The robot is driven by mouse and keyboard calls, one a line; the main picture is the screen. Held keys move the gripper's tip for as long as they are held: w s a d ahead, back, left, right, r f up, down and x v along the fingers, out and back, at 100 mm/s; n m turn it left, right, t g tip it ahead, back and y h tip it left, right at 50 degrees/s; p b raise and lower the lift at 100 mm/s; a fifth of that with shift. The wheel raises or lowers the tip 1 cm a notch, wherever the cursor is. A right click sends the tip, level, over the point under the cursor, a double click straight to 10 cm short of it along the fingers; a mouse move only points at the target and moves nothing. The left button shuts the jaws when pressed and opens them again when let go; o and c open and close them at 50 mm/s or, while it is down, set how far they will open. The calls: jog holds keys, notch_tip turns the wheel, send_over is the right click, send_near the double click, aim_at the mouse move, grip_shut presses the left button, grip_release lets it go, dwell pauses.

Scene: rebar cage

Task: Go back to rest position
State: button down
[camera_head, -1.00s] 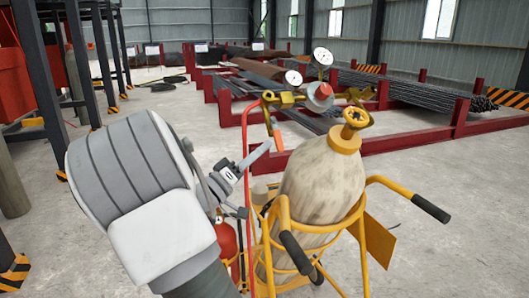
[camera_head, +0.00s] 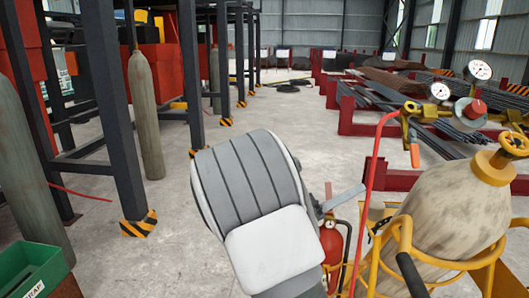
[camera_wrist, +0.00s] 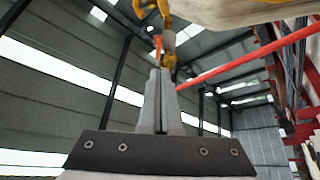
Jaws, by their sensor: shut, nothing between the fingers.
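My gripper (camera_wrist: 160,75) shows in the wrist view with its two fingers pressed together and nothing between them. It points up toward the yellow valve fittings (camera_wrist: 163,40), with the roof behind. In the head view my arm covers the middle bottom, and the gripper is mostly hidden behind it. The beige gas cylinder (camera_head: 455,205) stands in a yellow cart (camera_head: 405,240) to the right of my arm. Its red hose (camera_head: 372,190) hangs between the arm and the cylinder, and in the wrist view it crosses at the right (camera_wrist: 250,55).
A red fire extinguisher (camera_head: 332,243) is close beside my arm. Dark steel posts (camera_head: 115,120) and grey-green cylinders (camera_head: 146,115) stand at left. A green bin (camera_head: 25,275) is at lower left. Red racks with rebar (camera_head: 375,120) lie at right.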

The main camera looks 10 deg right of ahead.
jog(key=s+d+f+n+g+y+p, duration=0.15)
jog(key=s+g+y+p, duration=0.35)
jog(key=s+y, duration=1)
jog(key=s+a+r+n+t+y+p, duration=0.2)
jog(key=s+a+r+n+t+y, duration=0.1)
jog(key=a, duration=0.4)
jog(key=s+a+r+n+t+y+p, duration=0.3)
jog(key=a+r+t+y, duration=0.1)
jog(key=a, duration=0.4)
jog(key=shift+s+r+t, duration=0.2)
jog(key=shift+r+t, duration=0.35)
jog(key=shift+t, duration=0.05)
